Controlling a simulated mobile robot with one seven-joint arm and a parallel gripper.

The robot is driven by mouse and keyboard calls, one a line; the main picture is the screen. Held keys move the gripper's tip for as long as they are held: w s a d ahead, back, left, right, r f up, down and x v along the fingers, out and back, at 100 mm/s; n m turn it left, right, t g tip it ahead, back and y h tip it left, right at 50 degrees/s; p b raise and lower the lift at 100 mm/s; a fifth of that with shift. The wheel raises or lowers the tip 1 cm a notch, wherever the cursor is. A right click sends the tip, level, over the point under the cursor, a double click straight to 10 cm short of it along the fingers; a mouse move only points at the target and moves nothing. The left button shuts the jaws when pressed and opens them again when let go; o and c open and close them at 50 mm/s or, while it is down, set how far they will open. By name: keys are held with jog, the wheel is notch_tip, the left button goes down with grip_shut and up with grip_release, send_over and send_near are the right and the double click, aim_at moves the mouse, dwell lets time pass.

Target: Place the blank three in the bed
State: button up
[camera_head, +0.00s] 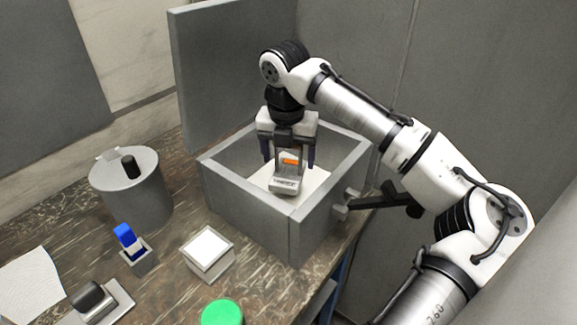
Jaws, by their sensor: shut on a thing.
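My gripper (289,161) points down inside an open grey box (246,213), its dark fingers on either side of a small light-grey piece (286,187) with an orange part. It is shut on this piece, which is over or on the pale floor pad (313,183) of the box; I cannot tell whether they touch. The piece has small marks on its front, too small to read. I cannot tell for sure that this piece is the blank three or that the pad is the bed. The box's near wall hides part of its floor.
A grey drum (135,192) with a black knob stands left of the box. In front are a blue piece in a small grey holder (138,257), a white-topped block (208,248), a green lid (222,313) and a dark rounded piece (91,299). A grey panel (228,75) rises behind.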

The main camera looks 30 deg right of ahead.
aim_at(289, 171)
jog(key=shift+f, duration=1.95)
jog(key=shift+f, duration=0.1)
jog(key=o, duration=1.6)
jog(key=r, duration=0.4)
jog(key=r+b, duration=0.1)
jog(key=r, duration=0.3)
jog(key=s+a+r, duration=0.1)
jog(key=r, duration=0.3)
jog(key=shift+b, duration=0.3)
